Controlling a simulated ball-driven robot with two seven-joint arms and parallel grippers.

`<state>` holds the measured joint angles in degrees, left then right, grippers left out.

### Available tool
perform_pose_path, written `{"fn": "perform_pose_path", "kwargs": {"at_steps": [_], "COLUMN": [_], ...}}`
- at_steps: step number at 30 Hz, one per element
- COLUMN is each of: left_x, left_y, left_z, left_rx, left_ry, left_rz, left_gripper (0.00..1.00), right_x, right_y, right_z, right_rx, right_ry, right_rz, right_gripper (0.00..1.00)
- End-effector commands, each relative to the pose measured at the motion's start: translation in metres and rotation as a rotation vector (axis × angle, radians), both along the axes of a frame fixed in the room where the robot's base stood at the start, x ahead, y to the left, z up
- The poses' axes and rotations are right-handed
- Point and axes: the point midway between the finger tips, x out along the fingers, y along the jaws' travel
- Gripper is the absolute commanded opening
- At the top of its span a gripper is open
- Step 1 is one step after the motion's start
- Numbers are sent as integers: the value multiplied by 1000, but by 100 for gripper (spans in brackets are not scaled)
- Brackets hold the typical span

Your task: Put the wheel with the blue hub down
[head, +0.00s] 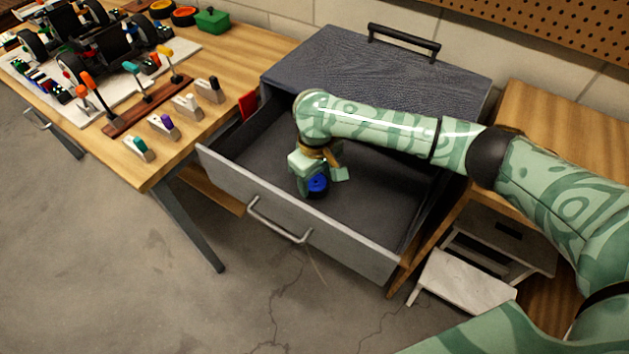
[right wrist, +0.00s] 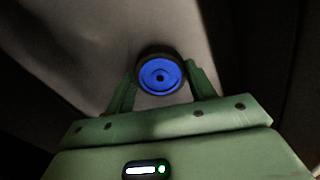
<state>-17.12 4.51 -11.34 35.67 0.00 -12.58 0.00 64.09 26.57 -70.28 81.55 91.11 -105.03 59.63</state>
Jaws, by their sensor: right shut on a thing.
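The wheel with the blue hub (head: 317,184) is between the fingers of my right gripper (head: 320,178), inside the open drawer (head: 222,172). In the right wrist view the blue hub of the wheel (right wrist: 160,75) faces the camera, and its dark tyre sits between the two green fingers of the right gripper (right wrist: 160,84). The right gripper is shut on the wheel. I cannot tell whether the wheel touches the drawer floor. My left gripper is not in view.
The grey drawer unit (head: 330,60) has a black handle on top. A wooden bench (head: 225,75) at left holds a racecar chassis (head: 105,45), tools, a green box (head: 212,22) and orange-hubbed wheels (head: 184,14). A white step stool (head: 462,280) stands at right. The drawer floor around the wheel is clear.

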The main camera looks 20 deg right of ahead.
Motion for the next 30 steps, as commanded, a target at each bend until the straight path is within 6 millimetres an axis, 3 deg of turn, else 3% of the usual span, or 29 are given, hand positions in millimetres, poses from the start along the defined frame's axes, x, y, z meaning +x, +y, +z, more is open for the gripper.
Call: {"fn": "perform_pose_path", "kwargs": {"at_steps": [1,12,13,15,25,30], "left_x": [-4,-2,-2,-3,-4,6], "left_y": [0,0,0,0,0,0], "left_z": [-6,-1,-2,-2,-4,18], "left_rx": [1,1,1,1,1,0], "left_ry": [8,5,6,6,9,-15], "left_rz": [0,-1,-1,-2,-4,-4], "left_gripper": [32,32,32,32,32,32], "right_x": [0,0,0,0,0,1], "right_y": [0,0,0,0,0,0], "right_z": [-10,-8,-8,-8,-5,34], "right_rx": [1,1,1,1,0,1], "right_ry": [4,-2,-2,-2,-1,-8], "right_rz": [0,0,0,0,0,-1], "right_gripper": [28,28,63,77,77,77]}}
